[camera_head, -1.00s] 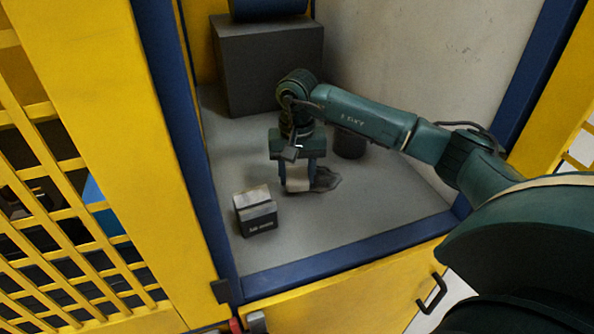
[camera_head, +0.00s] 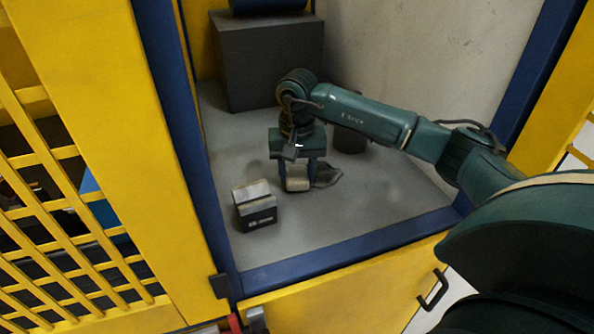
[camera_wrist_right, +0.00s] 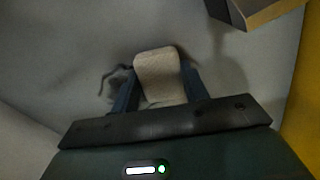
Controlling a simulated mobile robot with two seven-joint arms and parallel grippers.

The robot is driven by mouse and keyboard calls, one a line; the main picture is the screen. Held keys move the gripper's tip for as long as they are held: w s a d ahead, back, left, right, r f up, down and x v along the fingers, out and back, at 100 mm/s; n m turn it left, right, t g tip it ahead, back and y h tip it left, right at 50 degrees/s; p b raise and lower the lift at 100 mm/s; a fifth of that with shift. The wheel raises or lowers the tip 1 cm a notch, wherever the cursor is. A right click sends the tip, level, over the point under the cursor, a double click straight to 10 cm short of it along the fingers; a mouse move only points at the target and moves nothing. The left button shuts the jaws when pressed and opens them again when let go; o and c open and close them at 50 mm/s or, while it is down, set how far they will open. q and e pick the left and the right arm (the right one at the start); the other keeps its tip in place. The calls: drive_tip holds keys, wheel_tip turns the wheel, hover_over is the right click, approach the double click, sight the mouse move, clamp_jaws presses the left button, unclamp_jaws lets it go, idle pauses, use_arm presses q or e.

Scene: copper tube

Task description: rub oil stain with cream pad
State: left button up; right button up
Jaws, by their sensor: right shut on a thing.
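My right gripper (camera_head: 297,178) reaches down to the grey floor of the cabinet. It is shut on the cream pad (camera_head: 297,184), which also shows between the fingers in the right wrist view (camera_wrist_right: 160,76). The pad is down at the floor; I cannot tell how firmly it touches. The dark oil stain (camera_head: 328,175) shows just right of the pad in the head view. In the right wrist view, the stain (camera_wrist_right: 116,84) shows left of the pad, partly hidden by a finger and the pad. My left gripper is not in view.
A small dark box with pale items on top (camera_head: 255,206) stands left of the gripper. A large dark block (camera_head: 268,62) is at the back, and a dark cylinder (camera_head: 349,137) stands behind the arm. A blue sill (camera_head: 345,260) edges the front.

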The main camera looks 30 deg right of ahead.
drive_tip(key=shift+f+b, duration=0.3)
drive_tip(key=shift+f, duration=0.1)
drive_tip(key=shift+d, duration=0.1)
